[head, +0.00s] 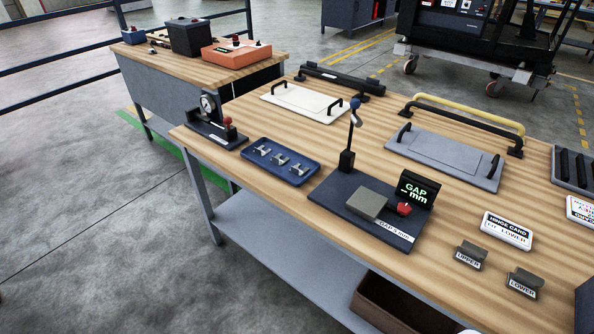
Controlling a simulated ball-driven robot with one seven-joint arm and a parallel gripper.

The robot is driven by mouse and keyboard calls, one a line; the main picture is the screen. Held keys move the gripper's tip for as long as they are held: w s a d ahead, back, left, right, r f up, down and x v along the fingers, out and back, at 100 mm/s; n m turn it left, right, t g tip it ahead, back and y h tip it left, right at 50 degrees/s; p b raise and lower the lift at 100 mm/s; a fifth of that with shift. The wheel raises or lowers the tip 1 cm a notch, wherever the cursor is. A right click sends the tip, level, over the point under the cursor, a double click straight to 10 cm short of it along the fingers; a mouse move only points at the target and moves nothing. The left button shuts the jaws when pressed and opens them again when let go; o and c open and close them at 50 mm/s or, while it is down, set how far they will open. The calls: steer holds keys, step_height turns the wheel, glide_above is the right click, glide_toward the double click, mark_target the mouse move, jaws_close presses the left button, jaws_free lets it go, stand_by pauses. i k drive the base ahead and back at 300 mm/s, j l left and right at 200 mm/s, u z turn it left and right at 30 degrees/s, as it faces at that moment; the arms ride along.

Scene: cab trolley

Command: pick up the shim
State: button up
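No piece in the head view is labelled as a shim, so I cannot tell for sure which one it is. Small metal pieces (280,160) lie in a row on a blue tray (305,177) at the middle left of the wooden table; they are possible shims, but too small to make out fully. To their right, a dark gauge base (342,187) carries a flat grey block (367,204), a red knob (404,209) and a display (416,192) reading "GAP -- mm". My gripper is not in view.
A dial gauge stand (212,120) stands at the table's left corner. Two handled panels, white (304,102) and grey (443,158), lie behind. A hinge card (507,230) and brackets labelled upper (470,255) and lower (524,282) are at right. Bare wood (300,215) shows along the front.

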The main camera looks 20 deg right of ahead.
mark_target(295, 170)
steer(key=i+l+u, duration=0.1)
steer(key=i+u, duration=0.3)
steer(key=i, duration=0.15)
steer(key=i+l+u, duration=0.25)
steer(key=i+u, duration=0.2)
steer(key=i, duration=0.05)
